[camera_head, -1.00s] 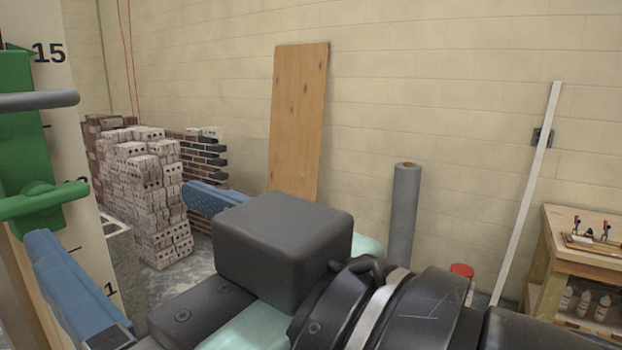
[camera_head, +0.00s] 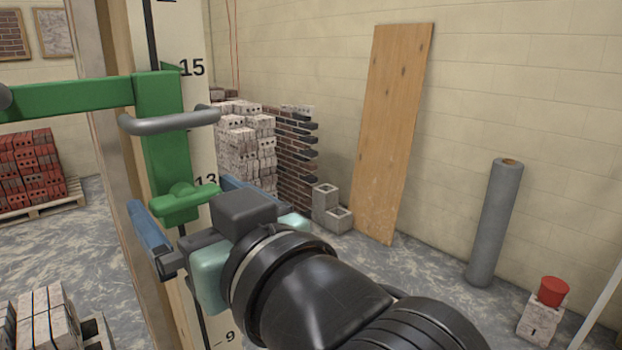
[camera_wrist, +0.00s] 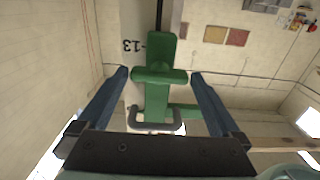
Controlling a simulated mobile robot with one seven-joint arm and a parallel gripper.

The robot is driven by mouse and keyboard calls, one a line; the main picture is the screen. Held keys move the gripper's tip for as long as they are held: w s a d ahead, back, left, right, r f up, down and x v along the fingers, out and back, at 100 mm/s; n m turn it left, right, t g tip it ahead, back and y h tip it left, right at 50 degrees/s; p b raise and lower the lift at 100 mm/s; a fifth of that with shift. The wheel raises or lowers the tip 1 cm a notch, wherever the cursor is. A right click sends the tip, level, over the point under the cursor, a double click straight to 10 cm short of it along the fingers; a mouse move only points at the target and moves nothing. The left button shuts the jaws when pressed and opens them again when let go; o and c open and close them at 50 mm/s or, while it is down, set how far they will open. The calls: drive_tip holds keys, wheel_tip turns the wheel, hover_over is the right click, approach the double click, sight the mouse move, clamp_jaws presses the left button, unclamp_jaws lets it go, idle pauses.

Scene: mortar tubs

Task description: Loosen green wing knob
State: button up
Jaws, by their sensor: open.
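The green wing knob (camera_head: 185,203) sits on the lower front of a green slider bracket (camera_head: 165,150) on an upright numbered post. In the wrist view the knob (camera_wrist: 160,76) lies crosswise, its wings reaching towards both fingers. My gripper (camera_head: 179,193) is open, with one blue finger on each side of the knob. The wrist view also shows the gripper (camera_wrist: 160,73) with the knob centred between its fingertips and a gap on each side. I see no clear contact.
A grey handle (camera_head: 170,122) juts from the bracket just above the knob. A green arm (camera_head: 65,98) extends left from the bracket. The numbered scale (camera_head: 192,40) runs up the post. Brick stacks (camera_head: 245,150) and a leaning board (camera_head: 395,130) stand well behind.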

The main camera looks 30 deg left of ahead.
drive_tip(key=shift+a, duration=0.1)
drive_tip(key=c, duration=1.1)
